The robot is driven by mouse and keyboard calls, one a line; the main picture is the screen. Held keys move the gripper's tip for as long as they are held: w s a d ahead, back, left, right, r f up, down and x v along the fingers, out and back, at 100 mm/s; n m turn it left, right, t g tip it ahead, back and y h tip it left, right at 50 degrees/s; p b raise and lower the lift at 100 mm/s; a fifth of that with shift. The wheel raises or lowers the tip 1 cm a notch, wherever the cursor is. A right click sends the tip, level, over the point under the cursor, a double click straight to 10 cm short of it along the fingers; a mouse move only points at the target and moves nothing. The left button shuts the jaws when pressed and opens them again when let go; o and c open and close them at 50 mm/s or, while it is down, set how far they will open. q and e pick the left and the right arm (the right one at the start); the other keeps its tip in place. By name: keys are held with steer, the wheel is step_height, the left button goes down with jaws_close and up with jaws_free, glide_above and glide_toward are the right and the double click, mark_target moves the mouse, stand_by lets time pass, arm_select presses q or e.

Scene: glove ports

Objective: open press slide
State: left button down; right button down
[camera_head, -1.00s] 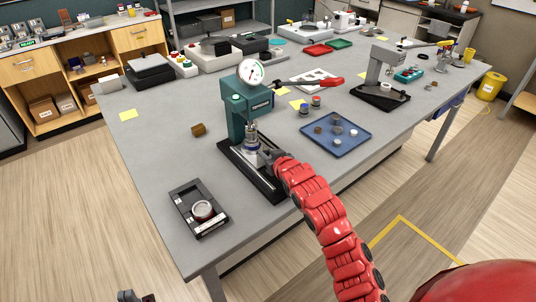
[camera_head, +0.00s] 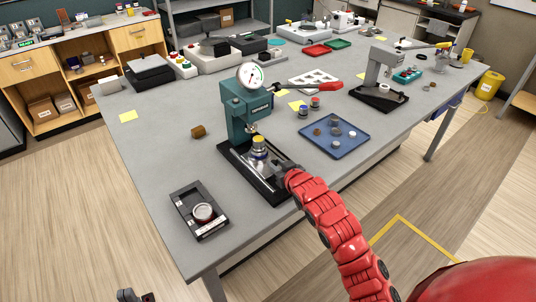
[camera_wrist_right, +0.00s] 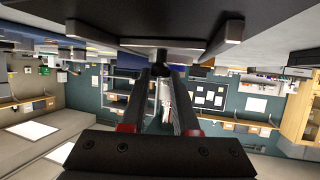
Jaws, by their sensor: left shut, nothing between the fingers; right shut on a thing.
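The teal arbor press (camera_head: 240,118) with a round dial and red-tipped lever stands on its black base (camera_head: 225,148) near the table's front edge. Its slide (camera_head: 270,185) sticks out toward the front right, bearing a yellow-topped metal part (camera_head: 258,147) that sits forward of the ram. My right gripper (camera_head: 281,171) is at the slide's front end; in the right wrist view its fingers (camera_wrist_right: 161,72) are shut on a small dark knob (camera_wrist_right: 161,55) below a dark plate. My left gripper (camera_head: 130,296) is at the bottom edge, low and clear of the table, shut and empty.
A black tray (camera_head: 185,196) with a round gauge-like part (camera_head: 203,212) lies left of the press. A blue tray (camera_head: 350,148) with several small parts lies to the right. The table's front edge is close.

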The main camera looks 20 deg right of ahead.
steer(key=s+d+p, duration=0.1)
steer(key=s, duration=0.1)
steer(key=s+d+p, duration=0.1)
steer(key=s, duration=0.2)
steer(key=s+d+p, duration=0.1)
steer(key=s, duration=0.2)
steer(key=shift+s+d+r, duration=0.1)
steer(key=shift+s+r, duration=0.1)
steer(key=shift+s+d+f, duration=0.1)
steer(key=shift+s, duration=0.2)
steer(key=c, duration=0.7)
jaws_free()
steer(key=shift+f, duration=0.1)
steer(key=shift+o, duration=0.2)
